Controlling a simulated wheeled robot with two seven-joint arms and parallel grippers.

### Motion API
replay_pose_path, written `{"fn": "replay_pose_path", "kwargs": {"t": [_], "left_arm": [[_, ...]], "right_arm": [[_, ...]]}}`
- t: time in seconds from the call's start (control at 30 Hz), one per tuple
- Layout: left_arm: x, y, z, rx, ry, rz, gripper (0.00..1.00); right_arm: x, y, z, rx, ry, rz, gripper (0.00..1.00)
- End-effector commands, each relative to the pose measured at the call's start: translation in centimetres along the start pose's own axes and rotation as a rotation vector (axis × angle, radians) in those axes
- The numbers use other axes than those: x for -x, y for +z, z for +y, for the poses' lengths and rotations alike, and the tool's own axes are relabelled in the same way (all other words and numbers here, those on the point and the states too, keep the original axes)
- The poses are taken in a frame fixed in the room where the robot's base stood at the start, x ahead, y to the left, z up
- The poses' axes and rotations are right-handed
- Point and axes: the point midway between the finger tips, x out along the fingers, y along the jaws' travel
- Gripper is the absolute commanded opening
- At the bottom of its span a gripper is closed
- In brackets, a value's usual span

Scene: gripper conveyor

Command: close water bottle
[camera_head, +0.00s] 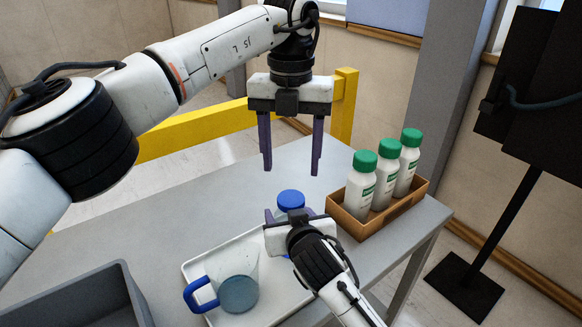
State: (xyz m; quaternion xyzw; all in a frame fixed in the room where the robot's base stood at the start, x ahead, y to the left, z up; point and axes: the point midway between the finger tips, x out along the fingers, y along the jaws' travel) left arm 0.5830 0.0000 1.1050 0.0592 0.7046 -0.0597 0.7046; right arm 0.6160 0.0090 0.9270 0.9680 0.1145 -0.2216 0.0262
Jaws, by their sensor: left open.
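A water bottle with a blue cap (291,200) stands near the far edge of the white tray (200,265). The cap is on top; I cannot tell whether it is tight. Most of the bottle's body is hidden behind my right gripper (288,214). That gripper is low at the bottle, with a dark finger showing on its left side. I cannot tell whether it grips the bottle. My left gripper (291,168) points down above the cap, its two fingers wide apart with nothing between them.
A clear pitcher (238,275) with a blue handle and some liquid stands on the tray. A cardboard box (385,217) to the right holds three white bottles (361,190) with green caps. A grey bin (85,300) is at the lower left. The grey table (150,220) is clear at the left.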

Motion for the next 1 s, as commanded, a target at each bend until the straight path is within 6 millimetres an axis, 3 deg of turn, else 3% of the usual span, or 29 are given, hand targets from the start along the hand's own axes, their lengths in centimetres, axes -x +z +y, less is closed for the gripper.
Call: {"fn": "replay_pose_path", "kwargs": {"t": [0.37,0.8,1.0], "left_arm": [[-0.2,0.0,0.0,0.012,0.0,0.001,0.58],[-6.3,0.0,0.0,0.011,0.0,0.002,0.58],[-7.8,0.0,0.0,0.011,0.0,0.001,0.58]], "right_arm": [[0.0,0.0,0.0,0.0,0.0,0.0,0.0],[0.0,0.0,0.0,0.0,0.0,0.0,0.0],[0.0,0.0,0.0,0.0,0.0,0.0,0.0]]}}
